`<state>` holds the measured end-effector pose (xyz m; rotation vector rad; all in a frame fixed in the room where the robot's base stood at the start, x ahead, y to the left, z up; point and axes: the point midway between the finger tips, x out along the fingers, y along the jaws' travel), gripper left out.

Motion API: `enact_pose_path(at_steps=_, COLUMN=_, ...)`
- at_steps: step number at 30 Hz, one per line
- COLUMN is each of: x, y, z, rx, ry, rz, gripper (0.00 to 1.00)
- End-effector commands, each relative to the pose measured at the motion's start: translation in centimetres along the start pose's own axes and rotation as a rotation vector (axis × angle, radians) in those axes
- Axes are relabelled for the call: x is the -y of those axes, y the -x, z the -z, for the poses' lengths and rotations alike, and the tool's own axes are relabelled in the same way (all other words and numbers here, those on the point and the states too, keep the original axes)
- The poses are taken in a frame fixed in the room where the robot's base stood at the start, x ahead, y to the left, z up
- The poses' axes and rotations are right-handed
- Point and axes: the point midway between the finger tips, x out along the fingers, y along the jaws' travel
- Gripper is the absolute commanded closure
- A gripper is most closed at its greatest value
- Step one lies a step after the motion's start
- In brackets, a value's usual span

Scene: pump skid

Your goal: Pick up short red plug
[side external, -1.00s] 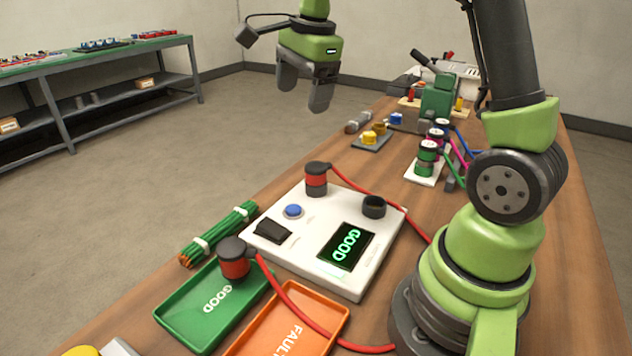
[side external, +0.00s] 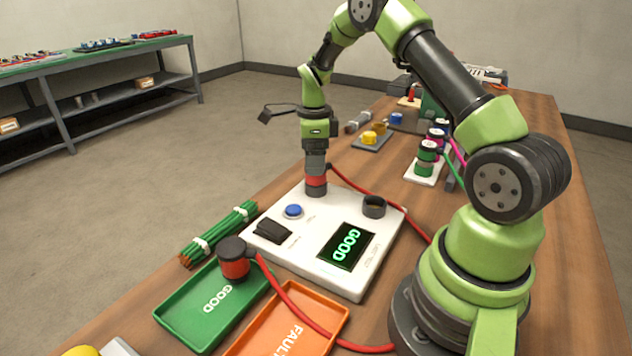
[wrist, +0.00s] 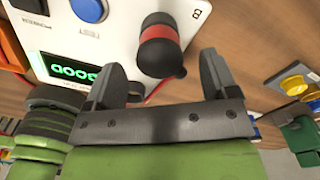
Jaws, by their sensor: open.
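A red plug with a black cap (side external: 316,186) stands upright on the white tester (side external: 291,256), at its far left corner. In the wrist view that plug (wrist: 160,44) shows between the open fingertips (wrist: 146,62). The fingers do not visibly clamp it.
The tester screen (side external: 347,246) reads GOOD; an empty black socket (side external: 374,206) is at its right. An orange FAULTY tray (side external: 280,325) is in front. Red cables (side external: 380,199) trail from both plugs. Green rods (side external: 218,234) lie left; coloured connectors (side external: 427,160) stand behind right.

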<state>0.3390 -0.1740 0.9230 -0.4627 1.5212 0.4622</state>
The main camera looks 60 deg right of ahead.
Motion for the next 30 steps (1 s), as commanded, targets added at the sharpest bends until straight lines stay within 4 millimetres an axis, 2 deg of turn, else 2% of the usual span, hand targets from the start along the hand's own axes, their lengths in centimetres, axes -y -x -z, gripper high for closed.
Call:
enact_pose_path(at_steps=3, x=-0.2, y=-1.9, z=0.1, rx=-0.001, ry=0.001, rz=-0.003, gripper=0.20)
enact_pose_path(at_steps=6, x=-0.1, y=-2.7, z=0.0, rx=0.000, ry=0.001, rz=-0.001, gripper=0.20)
enact_pose_path(at_steps=13, x=-0.1, y=-2.9, z=0.0, rx=0.001, ry=0.001, rz=0.000, gripper=0.20)
enact_pose_path(at_steps=14, x=-0.1, y=-2.9, z=0.0, rx=0.001, ry=0.001, rz=0.000, gripper=0.22)
enact_pose_path(at_steps=21, x=-0.1, y=-2.8, z=0.0, rx=0.001, ry=0.001, rz=0.000, gripper=0.78)
enact_pose_path(at_steps=30, x=-0.1, y=-2.4, z=0.0, rx=0.002, ry=0.001, rz=0.002, gripper=0.79)
